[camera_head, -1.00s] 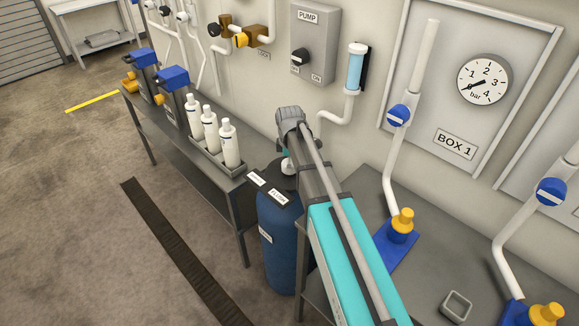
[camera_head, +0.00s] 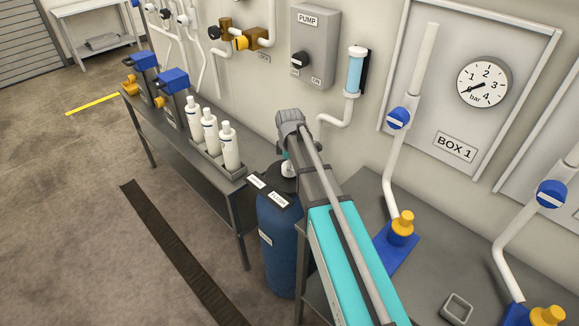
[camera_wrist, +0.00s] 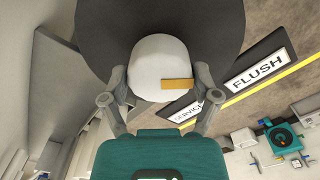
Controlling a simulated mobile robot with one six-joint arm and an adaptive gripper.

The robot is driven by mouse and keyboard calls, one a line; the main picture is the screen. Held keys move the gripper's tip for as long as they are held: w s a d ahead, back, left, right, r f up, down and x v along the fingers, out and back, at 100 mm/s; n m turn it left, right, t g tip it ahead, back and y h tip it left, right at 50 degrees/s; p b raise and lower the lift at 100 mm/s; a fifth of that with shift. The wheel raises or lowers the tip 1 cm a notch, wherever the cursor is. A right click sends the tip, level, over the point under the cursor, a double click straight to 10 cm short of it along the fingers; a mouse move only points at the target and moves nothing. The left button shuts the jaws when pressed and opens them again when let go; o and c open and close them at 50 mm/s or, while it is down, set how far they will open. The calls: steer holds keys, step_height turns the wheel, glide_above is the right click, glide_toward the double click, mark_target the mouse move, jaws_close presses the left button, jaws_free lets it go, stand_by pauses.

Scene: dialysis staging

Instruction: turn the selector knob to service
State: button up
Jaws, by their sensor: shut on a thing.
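The selector knob (camera_wrist: 158,62) is a white round cap with an orange pointer mark (camera_wrist: 178,84), on a black round head on top of a blue tank (camera_head: 279,240). My gripper (camera_wrist: 160,82) is shut on the knob, one finger on each side. The pointer mark points right in the wrist view, between the SERVICE label (camera_wrist: 186,111) and the FLUSH label (camera_wrist: 258,70). In the head view my gripper (camera_head: 288,160) reaches down over the tank, and my arm hides part of the knob.
A bench (camera_head: 212,180) with white bottles (camera_head: 210,132) stands left of the tank. A second bench (camera_head: 425,270) with blue-and-yellow fittings stands right. A pump box (camera_head: 315,45), a clear blue filter (camera_head: 355,72) and white pipes are on the wall behind. The floor at left is open.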

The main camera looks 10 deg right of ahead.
steer(key=shift+m, duration=0.3)
steer(key=m, duration=1.6)
steer(key=shift+m, duration=0.4)
steer(key=o, duration=1)
steer(key=shift+c, duration=0.2)
steer(key=shift+n, duration=0.4)
